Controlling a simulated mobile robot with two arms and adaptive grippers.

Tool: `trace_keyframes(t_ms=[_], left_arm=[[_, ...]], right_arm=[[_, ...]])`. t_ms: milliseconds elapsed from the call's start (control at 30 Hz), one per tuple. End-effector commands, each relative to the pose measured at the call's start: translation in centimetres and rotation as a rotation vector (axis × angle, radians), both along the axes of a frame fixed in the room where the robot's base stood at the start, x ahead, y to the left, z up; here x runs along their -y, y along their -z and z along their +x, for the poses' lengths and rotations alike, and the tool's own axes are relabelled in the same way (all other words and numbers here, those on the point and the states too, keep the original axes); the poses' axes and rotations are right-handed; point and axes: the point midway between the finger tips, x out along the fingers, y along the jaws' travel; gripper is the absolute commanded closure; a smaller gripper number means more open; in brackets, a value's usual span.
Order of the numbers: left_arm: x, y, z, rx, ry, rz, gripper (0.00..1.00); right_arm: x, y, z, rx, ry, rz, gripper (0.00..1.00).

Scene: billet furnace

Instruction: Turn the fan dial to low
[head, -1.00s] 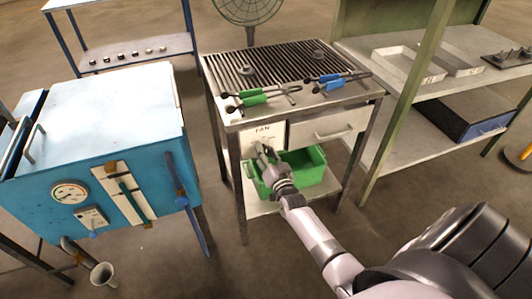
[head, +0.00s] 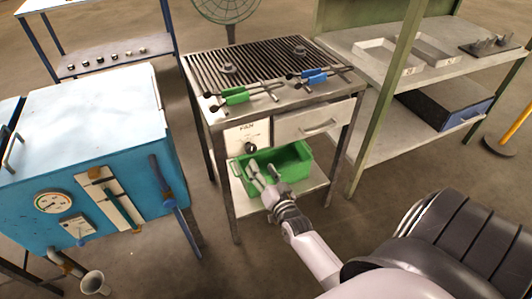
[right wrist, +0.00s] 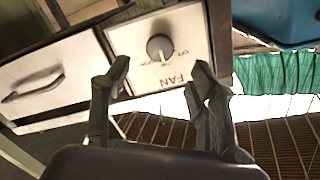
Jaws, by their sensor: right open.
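The fan dial (head: 249,148) is a dark round knob on a pale panel marked FAN (head: 236,137), on the front of the grill table. In the right wrist view the dial (right wrist: 160,47) shows upside down, with a light pointer mark toward the FAN lettering; the small labels around it are hard to read. My right gripper (head: 262,171) is open and empty, below and in front of the dial, over the green bin. In the right wrist view its fingers (right wrist: 158,78) are spread and apart from the knob. My left gripper is not in view.
A green bin (head: 296,158) sits on the lower shelf. A closed drawer (head: 310,123) is right of the panel. Green-handled tongs (head: 236,95) and blue-handled tongs (head: 314,76) lie on top. A blue furnace (head: 85,110) stands left, and a desk fan (head: 226,8) behind.

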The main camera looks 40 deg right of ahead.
Motion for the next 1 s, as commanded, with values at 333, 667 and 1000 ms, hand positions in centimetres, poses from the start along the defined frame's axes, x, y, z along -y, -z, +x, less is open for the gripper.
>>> trace_keyframes(t_ms=[333,667,1000], left_arm=[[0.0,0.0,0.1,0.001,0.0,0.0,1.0],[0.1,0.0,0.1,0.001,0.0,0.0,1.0],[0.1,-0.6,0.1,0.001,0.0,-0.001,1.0]], right_arm=[[-0.6,0.0,-2.7,0.001,0.001,0.0,0.46],[-0.6,0.0,-2.6,0.001,0.001,0.0,0.46],[-2.3,4.6,-3.5,-0.13,-0.041,-0.021,0.46]])
